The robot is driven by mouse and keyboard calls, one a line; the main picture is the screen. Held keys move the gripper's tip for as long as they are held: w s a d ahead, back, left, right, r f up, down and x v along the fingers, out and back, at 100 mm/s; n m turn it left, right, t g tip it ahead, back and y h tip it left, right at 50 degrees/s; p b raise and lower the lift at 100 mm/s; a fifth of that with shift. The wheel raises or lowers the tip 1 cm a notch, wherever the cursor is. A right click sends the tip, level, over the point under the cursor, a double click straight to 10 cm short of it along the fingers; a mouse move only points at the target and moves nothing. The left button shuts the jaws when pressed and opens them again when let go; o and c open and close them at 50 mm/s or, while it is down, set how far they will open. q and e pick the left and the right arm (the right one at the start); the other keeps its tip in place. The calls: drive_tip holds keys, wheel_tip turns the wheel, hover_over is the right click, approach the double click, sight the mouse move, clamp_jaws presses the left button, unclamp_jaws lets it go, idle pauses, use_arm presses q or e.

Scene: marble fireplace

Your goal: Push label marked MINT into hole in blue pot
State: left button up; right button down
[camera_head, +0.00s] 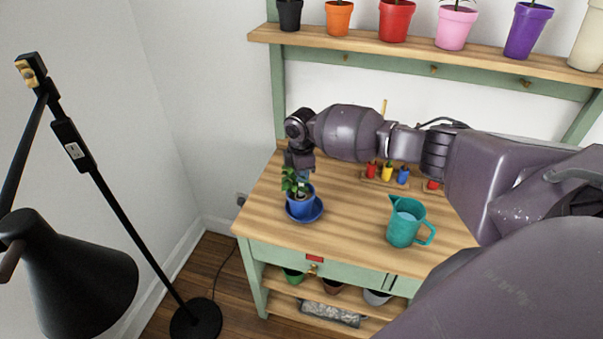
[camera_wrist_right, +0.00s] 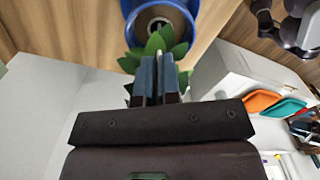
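The blue pot (camera_head: 299,207) stands upright on a blue saucer (camera_head: 318,212) at the front left of the wooden tabletop, with a green plant (camera_head: 289,180) in it. In the wrist view the pot's blue rim (camera_wrist_right: 130,12) and dark inside show at the top, with leaves (camera_wrist_right: 128,64) around the fingers. My right gripper (camera_head: 303,176) points down at the plant, just above the pot. Its two fingers (camera_wrist_right: 157,80) are close together with a narrow gap. I cannot tell whether a label is between them. No MINT lettering or hole can be made out. My left gripper is out of view.
A teal watering can (camera_head: 403,224) stands right of the pot. Small red, yellow and blue items (camera_head: 387,172) sit behind, under my right arm. A shelf (camera_head: 345,42) with several coloured pots is above. A black floor lamp (camera_head: 75,265) stands left of the table.

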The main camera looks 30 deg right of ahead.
drive_tip(key=shift+f, duration=0.2)
drive_tip(key=c, duration=1.2)
unclamp_jaws()
drive_tip(key=shift+c, duration=0.2)
drive_tip(key=shift+r, duration=0.15)
drive_tip(key=shift+r+p, duration=0.2)
drive_tip(key=shift+p, duration=0.1)
drive_tip(key=shift+r+p, duration=1.85)
drive_tip(key=shift+r, duration=0.1)
